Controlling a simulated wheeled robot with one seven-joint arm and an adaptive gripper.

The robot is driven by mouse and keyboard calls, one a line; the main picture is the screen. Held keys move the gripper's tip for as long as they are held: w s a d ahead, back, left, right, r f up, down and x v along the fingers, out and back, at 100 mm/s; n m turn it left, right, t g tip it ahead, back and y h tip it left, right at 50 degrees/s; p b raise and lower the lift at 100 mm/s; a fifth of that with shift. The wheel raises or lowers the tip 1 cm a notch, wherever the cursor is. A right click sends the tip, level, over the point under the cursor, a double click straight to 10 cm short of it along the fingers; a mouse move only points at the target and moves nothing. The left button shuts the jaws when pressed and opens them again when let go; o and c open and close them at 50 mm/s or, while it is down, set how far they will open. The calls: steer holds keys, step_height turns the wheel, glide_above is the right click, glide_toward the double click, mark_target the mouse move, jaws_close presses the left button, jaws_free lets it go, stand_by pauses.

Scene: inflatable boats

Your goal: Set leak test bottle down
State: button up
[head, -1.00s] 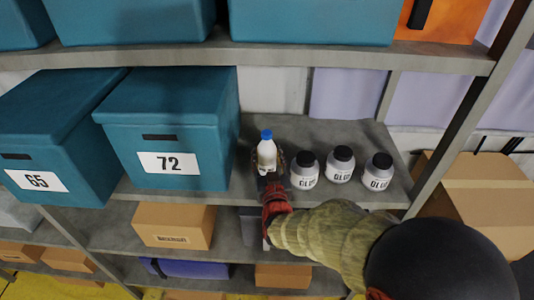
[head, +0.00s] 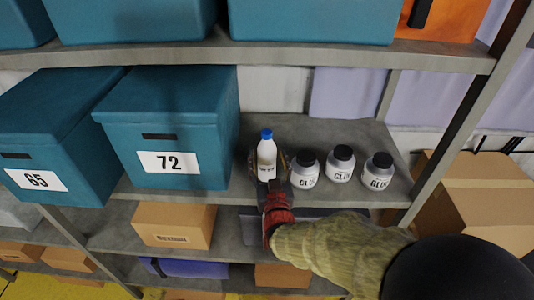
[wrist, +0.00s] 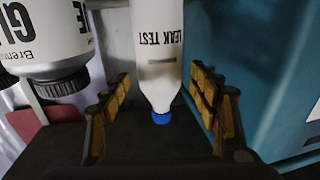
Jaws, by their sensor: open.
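The leak test bottle (head: 267,158) is white with a blue cap. It stands upright on the middle shelf, between the teal box 72 and the glue jars. In the wrist view the bottle (wrist: 158,50) appears upside down, with "LEAK TEST" readable and its blue cap low in the picture. My gripper (wrist: 160,98) is open, with one yellow-padded finger on each side of the bottle and a visible gap on both sides. In the head view my gripper (head: 271,172) is around the bottle from the front; its fingers are partly hidden.
Several white glue jars with black lids, the nearest one (head: 305,170), stand close to the right of my gripper. Teal box 72 (head: 190,110) stands to the left. The shelf (head: 385,140) has free room behind the jars. Another shelf (head: 330,52) runs above.

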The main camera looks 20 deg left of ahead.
steer(key=v, duration=0.9)
steer(key=shift+b, duration=0.4)
steer(key=d+r+m+g+h, duration=0.1)
steer(key=d+r+g, duration=0.1)
steer(key=d, duration=0.5)
steer(key=d+r+g+h, duration=0.1)
steer(key=d+r+g, duration=0.15)
steer(key=d, duration=0.35)
steer(key=s+d+m+g+h, duration=0.3)
steer(key=s+d+g+h, duration=0.2)
steer(key=s+d, duration=1.4)
steer(key=shift+s+d+f+g, duration=0.15)
steer(key=shift+f+g, duration=0.2)
steer(key=shift+g, duration=0.4)
steer(key=shift+f, duration=0.1)
